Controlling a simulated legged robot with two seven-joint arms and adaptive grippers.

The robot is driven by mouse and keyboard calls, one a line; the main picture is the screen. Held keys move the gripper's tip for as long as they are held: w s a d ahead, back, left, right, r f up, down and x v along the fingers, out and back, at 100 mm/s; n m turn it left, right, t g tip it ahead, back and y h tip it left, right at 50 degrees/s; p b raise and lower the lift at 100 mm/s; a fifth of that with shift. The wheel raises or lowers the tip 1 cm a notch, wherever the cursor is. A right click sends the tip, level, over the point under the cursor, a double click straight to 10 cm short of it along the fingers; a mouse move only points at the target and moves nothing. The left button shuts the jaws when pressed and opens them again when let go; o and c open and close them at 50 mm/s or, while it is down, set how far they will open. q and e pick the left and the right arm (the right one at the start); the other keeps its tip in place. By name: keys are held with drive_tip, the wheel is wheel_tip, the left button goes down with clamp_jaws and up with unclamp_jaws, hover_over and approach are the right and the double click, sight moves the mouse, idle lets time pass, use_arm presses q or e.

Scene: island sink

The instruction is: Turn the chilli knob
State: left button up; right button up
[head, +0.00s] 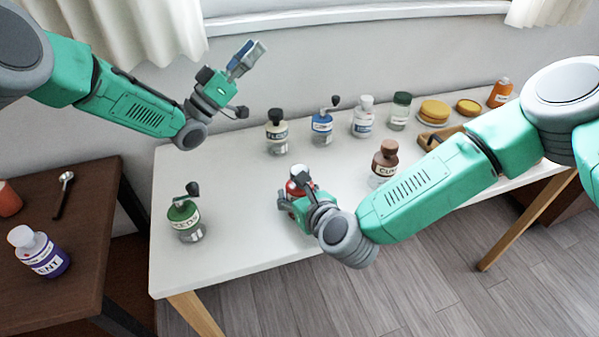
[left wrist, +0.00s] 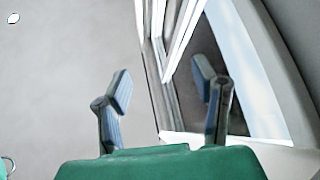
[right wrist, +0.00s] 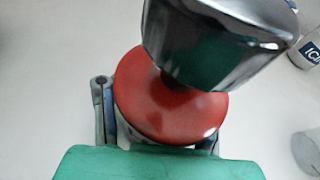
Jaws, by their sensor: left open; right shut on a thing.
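A red-lidded jar (head: 296,187) stands on the white table; I cannot read its label. In the right wrist view its round red lid (right wrist: 150,108) fills the middle, with a dark shiny knob (right wrist: 215,40) above it, cut off by the top edge. My right gripper (head: 302,199) is shut around this jar, one finger on each side below the lid; the jar's body is mostly hidden. My left gripper (head: 246,58) is open and empty, raised over the table's back left, in front of the wall. Its spread fingers show in the left wrist view (left wrist: 165,95).
A green-lidded grinder (head: 186,220) stands at the table's front left. Behind are a black-topped jar (head: 277,138), a blue one (head: 322,127) and a white one (head: 362,117). A brown jar (head: 383,163) stands close to my right forearm. The table's middle left is clear.

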use_arm(q)
drive_tip(key=s+a+f+m+g+y, duration=0.1)
drive_tip(key=s+f+m+g+y, duration=0.2)
drive_tip(key=s+f+m+g, duration=1.3)
drive_tip(key=d+n, duration=0.1)
drive_tip(key=d, duration=0.2)
drive_tip(key=s+d+n+g, duration=0.1)
drive_tip(key=d, duration=0.3)
drive_tip(key=d+f+n+g, duration=0.1)
drive_tip(key=d, duration=0.2)
drive_tip(key=shift+s+d, duration=0.3)
drive_tip(key=shift+s, duration=0.1)
drive_tip(key=shift+f, duration=0.1)
clamp_jaws()
